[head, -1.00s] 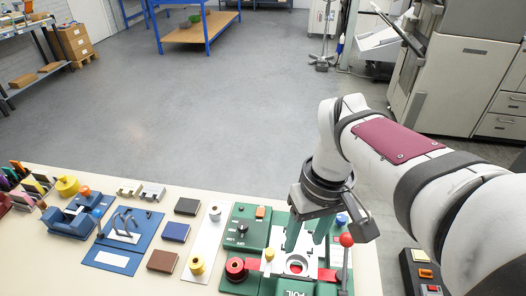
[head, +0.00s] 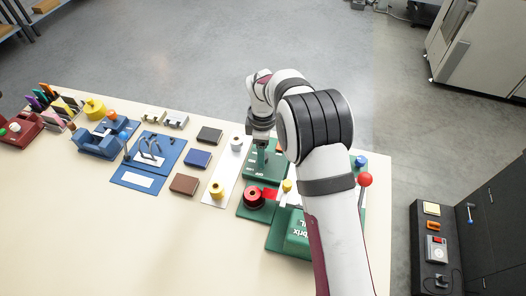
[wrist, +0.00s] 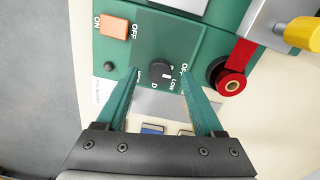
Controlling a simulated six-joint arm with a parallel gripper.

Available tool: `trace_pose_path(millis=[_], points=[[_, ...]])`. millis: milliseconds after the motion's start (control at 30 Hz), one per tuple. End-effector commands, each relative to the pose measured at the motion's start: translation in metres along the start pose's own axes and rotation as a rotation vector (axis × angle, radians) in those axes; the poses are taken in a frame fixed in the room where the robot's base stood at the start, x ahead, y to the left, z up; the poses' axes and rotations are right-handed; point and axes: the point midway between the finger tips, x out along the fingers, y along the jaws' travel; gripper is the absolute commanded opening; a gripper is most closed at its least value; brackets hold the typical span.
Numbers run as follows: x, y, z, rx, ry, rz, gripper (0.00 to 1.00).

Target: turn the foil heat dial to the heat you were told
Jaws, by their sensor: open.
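The foil heat dial (wrist: 159,71) is a small round black knob on a green control panel (wrist: 150,40). White lettering around it includes OFF and LOW; the other marks are partly hidden. A pale mark shows on the knob's LOW side, but its exact setting is hard to read. My gripper (wrist: 160,74) is open, with a green finger on each side of the dial and gaps between. I cannot tell how far above the panel the tips are. In the head view, my gripper (head: 262,165) is over the green panel (head: 251,176), and the dial is hidden there.
An orange ON/OFF switch (wrist: 115,26) and a small black button (wrist: 108,66) share the panel. A red foil roll (wrist: 231,84) and a yellow knob (wrist: 303,33) are close by. A red-knobbed lever (head: 365,180) stands right of my arm. The table's front left is clear.

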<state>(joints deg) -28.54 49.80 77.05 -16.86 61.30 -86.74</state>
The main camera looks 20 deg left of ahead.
Motion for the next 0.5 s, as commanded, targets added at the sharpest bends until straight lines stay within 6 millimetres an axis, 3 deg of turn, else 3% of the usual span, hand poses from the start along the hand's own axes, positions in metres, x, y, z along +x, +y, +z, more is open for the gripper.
trace_pose_path(millis=[133, 400, 500], points=[[0.0119, 0.0000, 0.0003, 0.001, -0.001, 0.000, 0.69], [0.0135, 0.0001, 0.0002, 0.001, 0.000, 0.001, 0.69], [0.0134, 0.0001, 0.0002, 0.001, 0.000, 0.001, 0.51]])
